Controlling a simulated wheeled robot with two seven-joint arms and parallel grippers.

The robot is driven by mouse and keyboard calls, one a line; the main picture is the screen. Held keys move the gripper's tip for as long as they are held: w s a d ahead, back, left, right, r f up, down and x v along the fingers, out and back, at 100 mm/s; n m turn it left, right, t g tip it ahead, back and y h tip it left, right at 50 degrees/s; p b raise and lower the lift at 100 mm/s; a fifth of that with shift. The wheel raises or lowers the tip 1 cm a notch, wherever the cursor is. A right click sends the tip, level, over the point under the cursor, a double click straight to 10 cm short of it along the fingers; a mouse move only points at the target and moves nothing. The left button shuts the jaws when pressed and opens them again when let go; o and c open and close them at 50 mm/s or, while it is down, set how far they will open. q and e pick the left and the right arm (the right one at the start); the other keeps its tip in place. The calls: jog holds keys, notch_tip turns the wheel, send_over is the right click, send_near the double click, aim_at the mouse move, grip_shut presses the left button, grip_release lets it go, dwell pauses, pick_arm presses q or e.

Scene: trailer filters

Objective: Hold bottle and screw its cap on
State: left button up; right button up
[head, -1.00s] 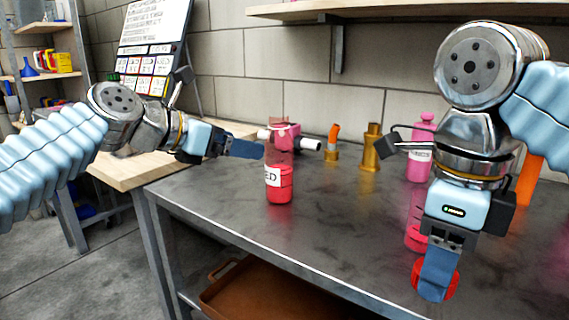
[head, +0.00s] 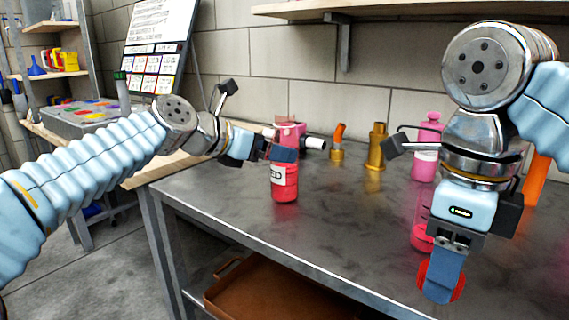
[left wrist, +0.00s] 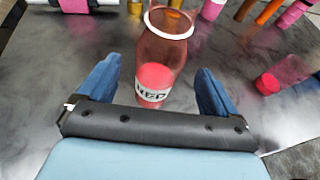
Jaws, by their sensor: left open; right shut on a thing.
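The bottle (head: 285,189) stands upright on the dark table. It has red contents and a white label. In the left wrist view the bottle (left wrist: 168,57) shows a clear reddish upper body and an open top with a white rim. My left gripper (head: 284,154) is at the bottle in the head view. In the left wrist view its two blue fingers (left wrist: 157,70) are apart, with the bottle ahead between them and no clear contact. My right gripper (head: 440,280) is shut on a round red cap (head: 459,288), partly hidden by the finger, near the table's front edge.
A pink bottle (head: 425,165), brass fittings (head: 376,150) and a pink fitting with white ends (head: 314,143) stand behind. Another clear bottle with red contents (head: 420,238) is beside my right gripper. The table's middle is clear. A brown tray (head: 225,300) is below.

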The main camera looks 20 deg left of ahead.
aim_at(280, 117)
jog(key=shift+f, duration=0.1)
pick_arm(q)
jog(key=x, duration=0.5)
jog(key=c, duration=1.3)
jog(key=shift+r, duration=0.1)
